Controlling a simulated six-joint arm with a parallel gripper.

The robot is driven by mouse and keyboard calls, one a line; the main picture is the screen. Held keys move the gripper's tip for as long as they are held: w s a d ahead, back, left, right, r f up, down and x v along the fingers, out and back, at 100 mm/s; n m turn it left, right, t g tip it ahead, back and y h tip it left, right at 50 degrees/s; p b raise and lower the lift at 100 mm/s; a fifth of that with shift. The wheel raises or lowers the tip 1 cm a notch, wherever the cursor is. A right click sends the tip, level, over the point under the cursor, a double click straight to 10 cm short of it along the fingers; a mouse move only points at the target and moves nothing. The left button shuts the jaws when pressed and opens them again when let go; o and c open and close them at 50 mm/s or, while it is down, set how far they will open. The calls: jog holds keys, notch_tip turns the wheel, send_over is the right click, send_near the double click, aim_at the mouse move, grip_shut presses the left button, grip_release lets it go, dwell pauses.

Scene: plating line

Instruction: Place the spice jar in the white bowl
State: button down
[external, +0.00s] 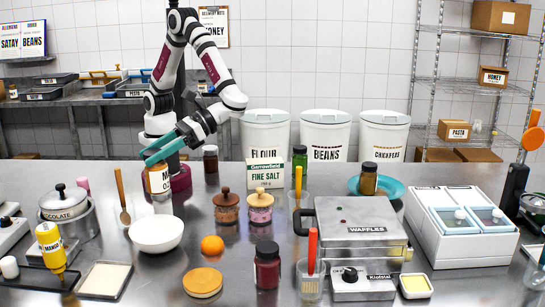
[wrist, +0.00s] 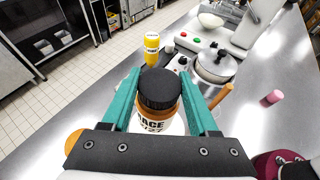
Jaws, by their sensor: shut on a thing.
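The spice jar (external: 159,181) has a black lid, a brown body and a white label with an orange band; in the wrist view the label (wrist: 153,126) reads in part "ACE". My gripper (external: 160,158) is shut on the jar, with teal fingers on both sides of it in the wrist view (wrist: 160,88). The jar is upright in the air. The white bowl (external: 155,235) stands on the steel counter just below the jar in the external view. The bowl looks empty, though its inside shows only partly. In the wrist view the jar hides most of what lies beneath.
A yellow bottle (external: 50,246) is at front left. An orange (external: 212,245), lidded jars (external: 226,207) and a waffle maker (external: 352,232) are to the right.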

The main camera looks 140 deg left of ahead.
jog(key=shift+s+d+f+m+g, duration=0.5)
jog(key=shift+s+d+g, duration=0.1)
jog(key=shift+s+d, duration=0.2)
notch_tip(320, 180, down, 14)
jog(key=shift+w+f, duration=0.1)
jog(key=shift+c, duration=0.8)
grip_release()
jog(key=v, duration=1.1)
jog(key=s+a+r+m+y, duration=0.4)
jog(key=s+r+m+y, duration=0.35)
jog(key=s+m, duration=0.2)
jog(key=s+a+r+m+t+y, duration=0.3)
jog(key=s+a+m+y, duration=0.4)
jog(key=s+a+m, duration=0.3)
jog(key=shift+s+t, duration=0.5)
jog(key=shift+s, duration=0.45)
